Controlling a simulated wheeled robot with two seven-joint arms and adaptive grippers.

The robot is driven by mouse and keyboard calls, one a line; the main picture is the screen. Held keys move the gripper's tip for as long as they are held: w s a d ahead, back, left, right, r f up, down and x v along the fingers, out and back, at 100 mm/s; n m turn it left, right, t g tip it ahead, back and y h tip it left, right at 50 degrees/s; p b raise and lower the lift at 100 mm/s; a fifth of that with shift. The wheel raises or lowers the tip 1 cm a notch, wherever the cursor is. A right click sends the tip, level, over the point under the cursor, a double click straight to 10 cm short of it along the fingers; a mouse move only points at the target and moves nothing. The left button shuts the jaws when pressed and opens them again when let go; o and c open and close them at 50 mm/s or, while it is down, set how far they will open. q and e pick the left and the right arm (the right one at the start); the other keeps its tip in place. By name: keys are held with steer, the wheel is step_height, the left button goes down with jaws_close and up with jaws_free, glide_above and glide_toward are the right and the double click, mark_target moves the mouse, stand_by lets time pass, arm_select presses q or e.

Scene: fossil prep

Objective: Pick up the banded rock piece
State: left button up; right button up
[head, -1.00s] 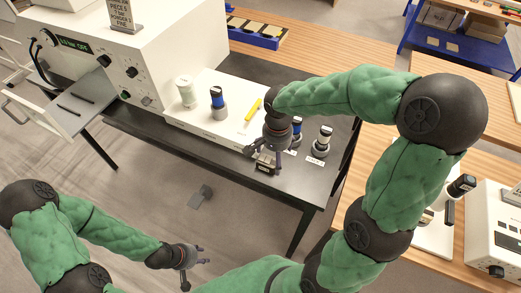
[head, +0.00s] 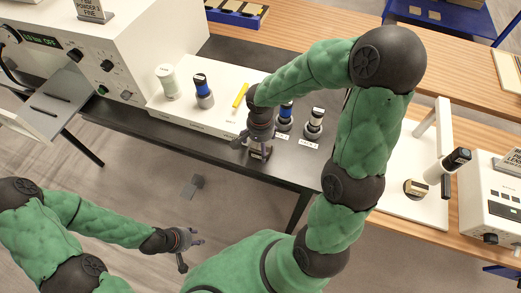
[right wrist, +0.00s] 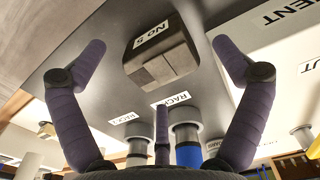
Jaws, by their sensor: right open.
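The banded rock piece (right wrist: 163,58) is a small brown-grey block with a white number label on one side. It sits on the dark bench top, between and beyond the open fingers in the right wrist view. In the head view the rock piece (head: 259,153) shows below my right gripper (head: 255,141), which partly hides it. My right gripper points down over it, open, with no visible contact. My left gripper (head: 190,252) is open and empty, low at the left, away from the bench.
A white stepped rack (head: 205,118) behind the rock holds a white spool (head: 167,82), a blue-banded tool (head: 203,90) and a yellow stick (head: 240,95). Two tools (head: 314,124) stand to its right. A large white machine (head: 120,50) is at the left.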

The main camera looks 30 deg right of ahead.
steer(key=shift+f, duration=1.45)
steer(key=c, duration=1.8)
steer(key=shift+o, duration=0.2)
steer(key=shift+r, duration=0.15)
steer(key=shift+r, duration=0.6)
steer(key=s+d+r, duration=0.1)
steer(key=s+r, duration=0.3)
steer(key=s+d+r, duration=0.2)
steer(key=s+r, duration=0.1)
steer(key=s, duration=0.2)
steer(key=s+d+r+p, duration=0.1)
steer(key=s+r, duration=0.3)
steer(key=shift+s+d+r, duration=0.15)
steer(key=shift+r, duration=0.2)
